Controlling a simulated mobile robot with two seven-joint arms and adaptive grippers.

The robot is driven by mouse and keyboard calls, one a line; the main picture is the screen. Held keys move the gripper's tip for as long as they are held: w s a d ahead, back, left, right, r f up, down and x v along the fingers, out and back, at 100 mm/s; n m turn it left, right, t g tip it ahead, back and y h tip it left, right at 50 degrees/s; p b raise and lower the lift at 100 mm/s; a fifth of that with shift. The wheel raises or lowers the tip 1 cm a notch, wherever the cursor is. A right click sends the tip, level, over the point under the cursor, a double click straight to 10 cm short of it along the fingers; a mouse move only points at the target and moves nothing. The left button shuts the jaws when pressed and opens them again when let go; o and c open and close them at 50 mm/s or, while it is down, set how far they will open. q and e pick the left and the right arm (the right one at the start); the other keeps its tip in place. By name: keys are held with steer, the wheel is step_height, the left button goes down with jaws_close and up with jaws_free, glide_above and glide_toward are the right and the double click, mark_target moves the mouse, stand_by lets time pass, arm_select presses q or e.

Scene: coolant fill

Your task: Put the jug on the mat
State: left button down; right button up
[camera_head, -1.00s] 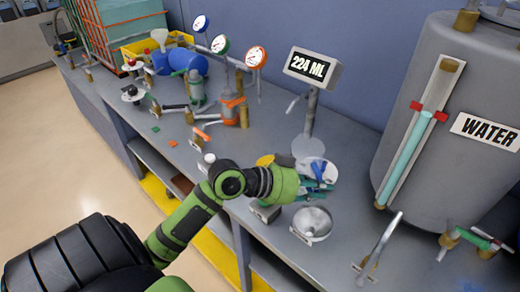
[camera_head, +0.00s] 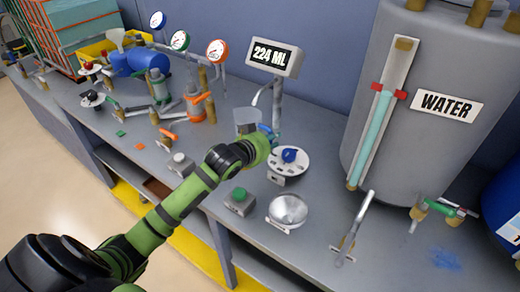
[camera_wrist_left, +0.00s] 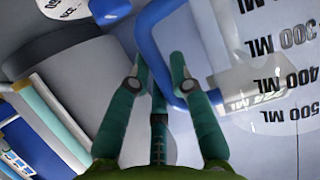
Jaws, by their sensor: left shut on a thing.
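The jug (camera_head: 246,120) is a clear, pale vessel just beyond my left gripper in the head view. The left wrist view shows its wall (camera_wrist_left: 285,55) with black ML markings and its blue handle (camera_wrist_left: 146,45). My left gripper (camera_head: 268,138) is shut on the jug's handle; its green fingers (camera_wrist_left: 160,72) show in the left wrist view. The jug's base is hidden behind my gripper, so I cannot tell whether it touches the bench. I cannot make out the mat; the bench behind my wrist is hidden. My right gripper is not in view.
The water tank (camera_head: 425,150) stands right, valves and gauges left.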

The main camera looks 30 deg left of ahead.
arm_select(q)
steer(key=a+f, duration=0.2)
steer(key=a, duration=0.1)
steer(key=shift+w+a, duration=0.1)
steer(key=shift+w, duration=0.1)
steer(key=shift+f+p, duration=0.35)
steer(key=shift+f, duration=1.6)
steer(key=shift+f, duration=0.1)
steer(key=c, duration=1.1)
jaws_free()
steer(key=v, duration=1.2)
